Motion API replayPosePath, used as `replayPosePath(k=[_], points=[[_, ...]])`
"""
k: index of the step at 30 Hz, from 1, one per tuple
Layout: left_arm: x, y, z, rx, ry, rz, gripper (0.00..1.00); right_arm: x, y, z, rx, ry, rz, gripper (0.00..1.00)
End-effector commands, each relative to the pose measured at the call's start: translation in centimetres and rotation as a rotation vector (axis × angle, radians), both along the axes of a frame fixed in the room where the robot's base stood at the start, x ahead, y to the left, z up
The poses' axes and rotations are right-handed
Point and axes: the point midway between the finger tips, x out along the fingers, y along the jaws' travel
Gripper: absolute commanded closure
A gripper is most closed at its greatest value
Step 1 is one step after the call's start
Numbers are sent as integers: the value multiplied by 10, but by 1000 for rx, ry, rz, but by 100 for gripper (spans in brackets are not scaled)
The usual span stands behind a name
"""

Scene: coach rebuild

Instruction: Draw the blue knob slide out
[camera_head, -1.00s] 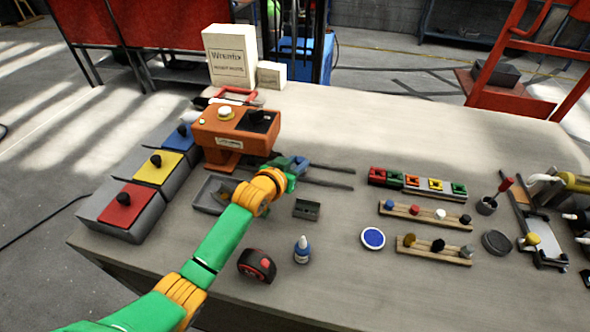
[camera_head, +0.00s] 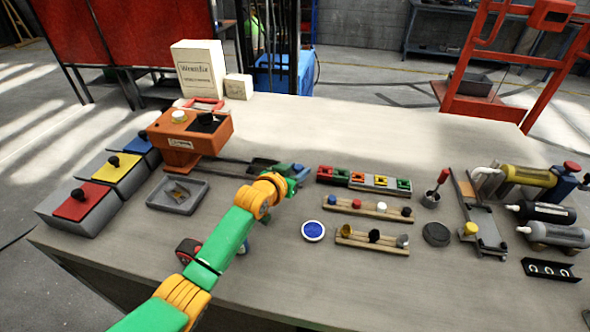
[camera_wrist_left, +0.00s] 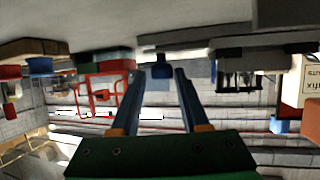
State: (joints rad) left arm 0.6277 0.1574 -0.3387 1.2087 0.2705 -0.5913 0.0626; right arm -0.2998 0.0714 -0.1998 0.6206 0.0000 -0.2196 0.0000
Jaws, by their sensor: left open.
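In the left wrist view, a small blue knob (camera_wrist_left: 161,70) shows just past and between my left gripper's fingertips, below a grey edge. I cannot tell whether the fingers touch it. My left gripper (camera_head: 298,171) is open, with blue fingers spread in the wrist view (camera_wrist_left: 158,76). In the head view it is at the right end of dark rails (camera_head: 232,161) that run from the orange machine (camera_head: 190,135). The gripper and wrist hide the rail end and knob there. My right gripper is out of view.
A grey tray (camera_head: 157,207) with brown pieces lies left of my arm. Lidded boxes, one red-topped (camera_head: 84,203), stand at the left edge. Coloured blocks (camera_head: 326,174) and a knob rack (camera_head: 370,210) stand to the right.

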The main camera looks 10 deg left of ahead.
Motion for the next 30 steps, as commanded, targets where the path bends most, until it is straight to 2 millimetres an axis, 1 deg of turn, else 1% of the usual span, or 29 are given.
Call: replayPosePath(k=[1, 2, 11, 14, 17, 20, 25, 26, 30], points=[[0, 0, 0, 0, 0, 0, 39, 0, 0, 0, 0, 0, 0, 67], [0, 0, 0, 0, 0, 1, 36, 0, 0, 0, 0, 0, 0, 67], [0, 1, 2, 2, -1, 2, 36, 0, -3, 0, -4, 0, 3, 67], [1, 0, 12, 2, -4, 1, 36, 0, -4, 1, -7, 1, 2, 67], [1, -2, 36, 2, -7, -1, 36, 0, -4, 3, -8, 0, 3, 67], [-18, -5, 55, 2, -6, -2, 36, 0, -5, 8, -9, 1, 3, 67], [-52, -12, 95, 3, -8, -2, 36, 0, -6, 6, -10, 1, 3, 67], [-60, -14, 95, 3, -5, -3, 36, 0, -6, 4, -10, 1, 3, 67], [-96, -21, 111, 0, -5, -2, 36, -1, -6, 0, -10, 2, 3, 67]])
